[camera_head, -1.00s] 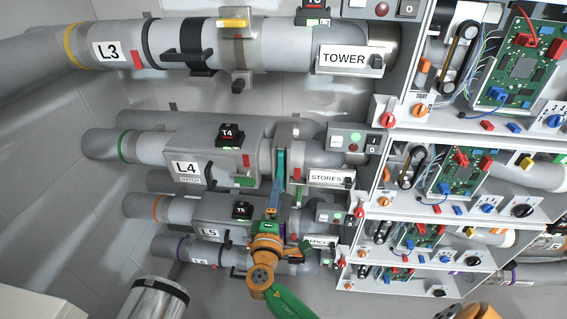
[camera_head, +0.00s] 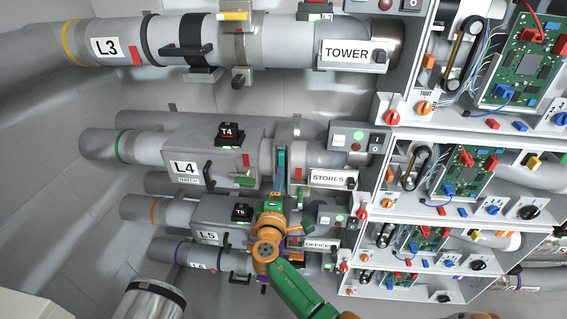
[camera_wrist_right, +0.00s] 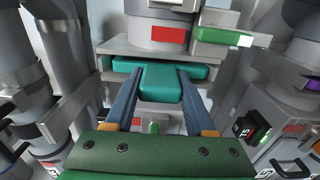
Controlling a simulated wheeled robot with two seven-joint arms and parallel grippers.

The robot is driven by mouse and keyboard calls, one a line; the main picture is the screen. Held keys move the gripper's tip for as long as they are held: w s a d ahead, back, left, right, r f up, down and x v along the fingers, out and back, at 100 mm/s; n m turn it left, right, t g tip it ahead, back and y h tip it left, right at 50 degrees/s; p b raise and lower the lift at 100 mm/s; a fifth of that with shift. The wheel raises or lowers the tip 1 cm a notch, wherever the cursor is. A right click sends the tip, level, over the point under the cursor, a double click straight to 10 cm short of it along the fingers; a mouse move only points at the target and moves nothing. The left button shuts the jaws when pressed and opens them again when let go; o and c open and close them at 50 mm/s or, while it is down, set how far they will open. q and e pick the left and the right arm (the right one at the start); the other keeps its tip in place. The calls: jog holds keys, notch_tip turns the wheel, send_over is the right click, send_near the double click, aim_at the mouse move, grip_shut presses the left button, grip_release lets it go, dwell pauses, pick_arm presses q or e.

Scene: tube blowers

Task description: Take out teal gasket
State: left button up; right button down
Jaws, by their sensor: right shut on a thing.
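The teal gasket (camera_head: 281,165) shows as a thin upright strip between pipe L4 (camera_head: 200,165) and the pipe end by the STORES label (camera_head: 328,178). In the right wrist view the gasket (camera_wrist_right: 160,82) is a flat plate with a tab pointing toward me, and its far part sits against grey flange plates. My right gripper (camera_wrist_right: 160,88) is shut on the tab, with one dark blue finger along each side. In the head view the right gripper (camera_head: 274,198) is at the gasket's lower end, its fingers mostly hidden. My left gripper is not in view.
A green-handled latch (camera_head: 243,182) and black box T4 (camera_head: 229,134) sit on L4. Pipe L5 (camera_head: 215,225) with box T5 (camera_head: 242,212) runs just below. Shelves with circuit boards (camera_head: 465,170) stand close on the right. Open floor lies at the left.

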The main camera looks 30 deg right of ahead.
dwell(0.5)
jog(key=shift+v, duration=1.5)
jog(key=shift+s+a, duration=0.1)
jog(key=p+v, duration=0.1)
jog(key=v, duration=0.7)
jog(key=v, duration=0.7)
jog(key=shift+s+a, duration=0.25)
jog(key=shift+s, duration=0.05)
